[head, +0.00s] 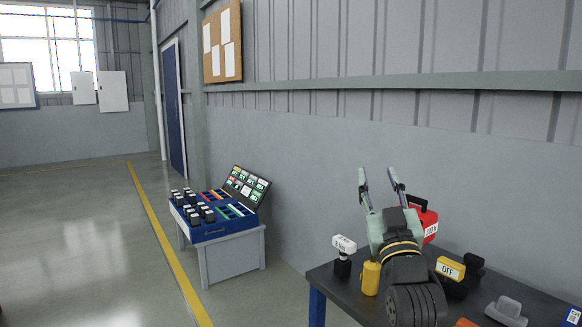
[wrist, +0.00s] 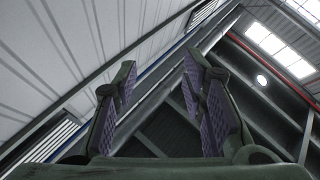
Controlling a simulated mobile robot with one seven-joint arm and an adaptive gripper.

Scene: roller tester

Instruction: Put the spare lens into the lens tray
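My gripper (head: 378,180) points upward above the dark table, its two fingers apart with nothing between them. In the wrist view my gripper (wrist: 165,90) also shows open and empty, with the ceiling beyond. I cannot tell for certain which item is the spare lens or which is the lens tray. A grey translucent-looking piece (head: 507,311) lies at the dark table's front right. A blue compartmented tray (head: 208,233) stands on a small grey table at the left, holding several black, white-topped pieces. My arm hides part of the dark table.
The dark table (head: 330,283) also holds a white-topped black piece (head: 343,258), a yellow cylinder (head: 370,279), a yellow block marked OFF (head: 450,268) and a red case (head: 426,221). A labelled panel (head: 245,187) stands behind the blue tray. Open floor lies left; the wall is behind.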

